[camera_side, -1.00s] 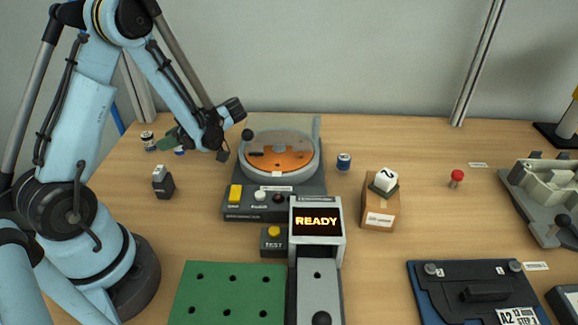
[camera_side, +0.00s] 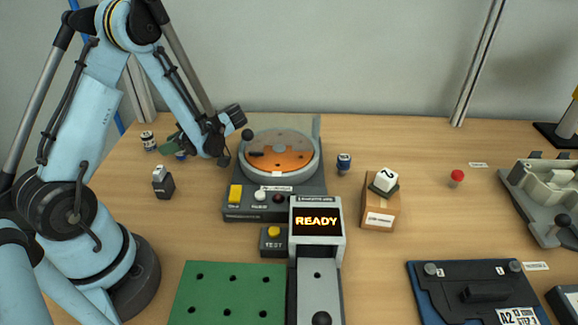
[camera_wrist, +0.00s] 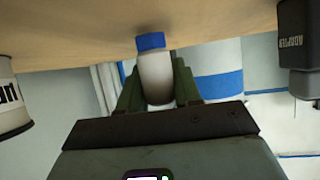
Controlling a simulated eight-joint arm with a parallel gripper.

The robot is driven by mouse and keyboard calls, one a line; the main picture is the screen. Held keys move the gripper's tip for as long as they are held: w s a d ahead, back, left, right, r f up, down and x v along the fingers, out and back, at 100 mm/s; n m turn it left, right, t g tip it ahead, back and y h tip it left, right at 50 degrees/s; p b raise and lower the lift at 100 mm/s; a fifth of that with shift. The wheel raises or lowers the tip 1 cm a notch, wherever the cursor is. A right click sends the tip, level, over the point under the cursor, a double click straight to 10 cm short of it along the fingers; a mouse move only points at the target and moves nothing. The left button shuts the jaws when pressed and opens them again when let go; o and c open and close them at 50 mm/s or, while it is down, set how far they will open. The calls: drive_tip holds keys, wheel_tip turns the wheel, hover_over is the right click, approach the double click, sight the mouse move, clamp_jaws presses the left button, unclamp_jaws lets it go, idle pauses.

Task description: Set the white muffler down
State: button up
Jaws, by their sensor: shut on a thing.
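My gripper (camera_wrist: 157,85) is shut on the white muffler (camera_wrist: 156,75), a pale cylinder with a blue end, held between its green fingers. The blue end points toward the tabletop (camera_wrist: 90,30). I cannot tell whether it touches the wood. In the side view my gripper (camera_side: 173,145) is low at the back left of the table, left of the round orange-topped fixture (camera_side: 285,155). Only a small blue bit of the muffler (camera_side: 180,155) shows there below the fingers.
A white can with dark lettering (camera_side: 148,141) stands close left of my gripper. A dark adapter block (camera_side: 163,186) stands in front of it. A green plate (camera_side: 230,292) lies at the front.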

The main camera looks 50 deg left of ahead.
drive_tip(key=shift+f, duration=0.25)
drive_tip(key=o, duration=1.1)
